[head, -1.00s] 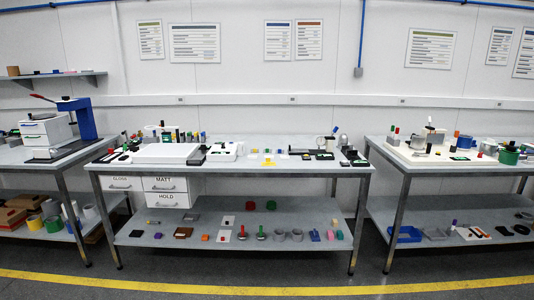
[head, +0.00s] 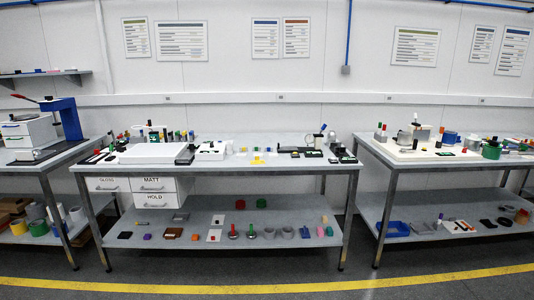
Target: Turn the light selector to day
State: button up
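My gripper is not in view. The light selector is too small for me to pick out for certain. On the middle bench (head: 280,139) stands a flat white box (head: 155,158) at the left, with small items behind it. A white unit with dark parts (head: 211,150) stands right of that box. No setting or label of a selector can be read from here.
Drawers marked MATT (head: 153,184) and HOLD (head: 155,200) hang under the middle bench. A blue press (head: 67,118) stands on the left bench. The right bench (head: 366,150) holds a white board with several items. The floor in front, with a yellow line (head: 250,290), is clear.

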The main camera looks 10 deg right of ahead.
aim_at(121, 149)
jog(key=i+l, duration=0.2)
jog(key=i, duration=0.3)
jog(key=i+l+u, duration=0.1)
jog(key=i, duration=0.4)
jog(key=i+l+u, duration=0.1)
jog(key=i+l, duration=0.55)
jog(key=i, duration=0.3)
